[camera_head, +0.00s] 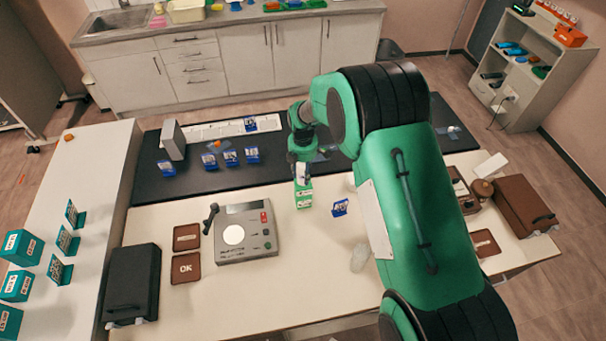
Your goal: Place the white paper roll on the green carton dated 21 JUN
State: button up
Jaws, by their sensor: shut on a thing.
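A green carton (304,197) with a white label stands upright on the cream table, near the edge of the dark mat. The date on its label is too small to read. A small white paper roll (301,173) is upright right above the carton's top. I cannot tell if the roll touches the carton. My gripper (301,164) points down from the arm and is shut on the roll. The fingers are small in this view and partly blend with the green arm.
A grey scale-like device (246,235) and brown trays (186,268) stand left of the carton. A small blue card stand (340,207) is close on its right. A translucent cup (360,257) stands nearer the front. Several blue stands line the dark mat (190,183).

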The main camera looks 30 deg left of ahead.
jog(key=shift+f, duration=0.45)
jog(key=shift+f, duration=0.1)
jog(key=o, duration=1.2)
notch_tip(320, 180, up, 12)
jog(key=shift+r+b, duration=0.1)
jog(key=shift+b, duration=0.7)
jog(key=shift+r, duration=0.1)
